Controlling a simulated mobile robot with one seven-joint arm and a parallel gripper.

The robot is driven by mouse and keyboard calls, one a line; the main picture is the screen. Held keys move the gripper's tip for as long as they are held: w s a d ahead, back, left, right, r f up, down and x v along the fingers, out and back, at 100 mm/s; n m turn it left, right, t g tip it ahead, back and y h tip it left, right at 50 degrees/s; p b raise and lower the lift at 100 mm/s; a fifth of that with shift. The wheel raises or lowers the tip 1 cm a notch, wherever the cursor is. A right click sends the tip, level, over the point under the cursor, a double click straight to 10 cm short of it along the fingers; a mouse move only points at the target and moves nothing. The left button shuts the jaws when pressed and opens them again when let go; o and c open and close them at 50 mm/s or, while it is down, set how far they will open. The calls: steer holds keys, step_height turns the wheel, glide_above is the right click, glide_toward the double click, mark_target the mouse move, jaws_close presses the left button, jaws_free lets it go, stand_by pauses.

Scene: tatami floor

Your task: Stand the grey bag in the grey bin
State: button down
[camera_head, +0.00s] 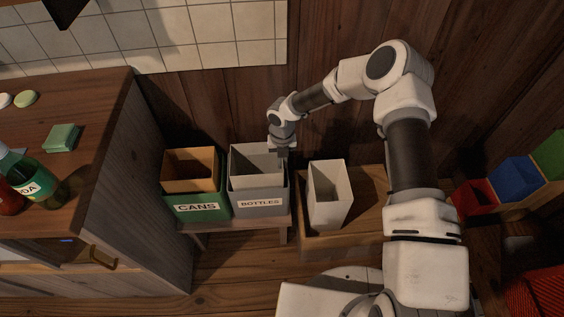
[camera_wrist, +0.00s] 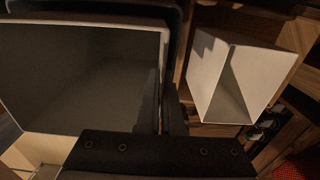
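The grey bag (camera_head: 254,181) is an open-topped box-like bag. It is upright inside the grey bin (camera_head: 261,209) labelled "BOTTLES", with its upper part above the bin's rim and its lower part hidden. My gripper (camera_head: 280,151) is at the bag's right-hand rim. In the wrist view the bag (camera_wrist: 80,23) fills the left side, with its open mouth and dark inside showing. My gripper's fingers (camera_wrist: 168,112) are close together on either side of the bag's right wall and look shut on it. The bag's bottom contact is hidden.
A green bin (camera_head: 197,210) labelled "CANS" holding a brown bag (camera_head: 190,170) stands to the left. A whitish bag (camera_head: 329,198) stands in a wooden crate (camera_head: 316,246) to the right. A counter (camera_head: 95,150) with bottles is at far left. A wooden wall is behind.

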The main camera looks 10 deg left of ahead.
steer(key=shift+f, duration=0.2)
steer(key=c, duration=1.1)
jaws_free()
steer(key=shift+w+d, duration=0.1)
steer(key=shift+d, duration=0.1)
steer(key=shift+r, duration=0.2)
